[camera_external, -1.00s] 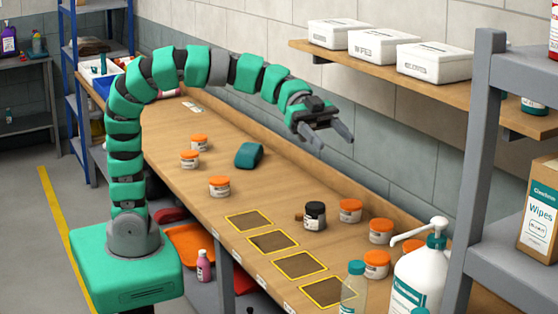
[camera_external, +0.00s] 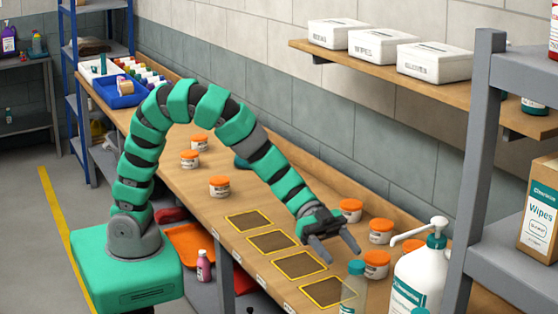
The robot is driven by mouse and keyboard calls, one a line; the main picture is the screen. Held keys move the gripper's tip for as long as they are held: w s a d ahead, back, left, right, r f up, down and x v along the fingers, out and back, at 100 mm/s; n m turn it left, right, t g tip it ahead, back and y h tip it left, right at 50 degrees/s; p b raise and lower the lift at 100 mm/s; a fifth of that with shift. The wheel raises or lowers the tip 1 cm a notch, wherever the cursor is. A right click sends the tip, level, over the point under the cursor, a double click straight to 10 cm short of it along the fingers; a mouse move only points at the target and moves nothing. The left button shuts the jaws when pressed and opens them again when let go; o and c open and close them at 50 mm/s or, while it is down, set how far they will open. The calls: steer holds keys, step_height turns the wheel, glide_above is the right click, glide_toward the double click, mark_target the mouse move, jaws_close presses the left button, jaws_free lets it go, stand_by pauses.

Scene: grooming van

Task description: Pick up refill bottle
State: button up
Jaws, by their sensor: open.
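A clear bottle with a teal cap (camera_external: 355,287) stands upright at the front right of the bench, cut off by the lower picture edge; it is likely the refill bottle, but its label cannot be read. A large white pump bottle (camera_external: 420,275) with a teal collar stands just right of it. My gripper (camera_external: 341,256) is open and empty, its fingers pointing down above the bench, just above and behind the clear bottle's cap in the picture. Whether it touches the cap cannot be told.
Orange-lidded jars (camera_external: 380,231) stand right of my gripper, close by. Yellow-edged dark squares (camera_external: 272,241) lie along the bench front. A grey shelf post (camera_external: 478,170) rises at the right. White boxes (camera_external: 435,61) sit on the wall shelf.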

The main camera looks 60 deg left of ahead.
mark_target(361, 272)
steer(key=shift+w+r+b+x, duration=0.1)
steer(key=shift+b+x, duration=0.05)
steer(key=shift+x, duration=2)
steer(key=shift+w+r+b+x, duration=0.1)
steer(key=shift+w+b+x, duration=0.05)
steer(key=shift+x, duration=2)
jaws_close()
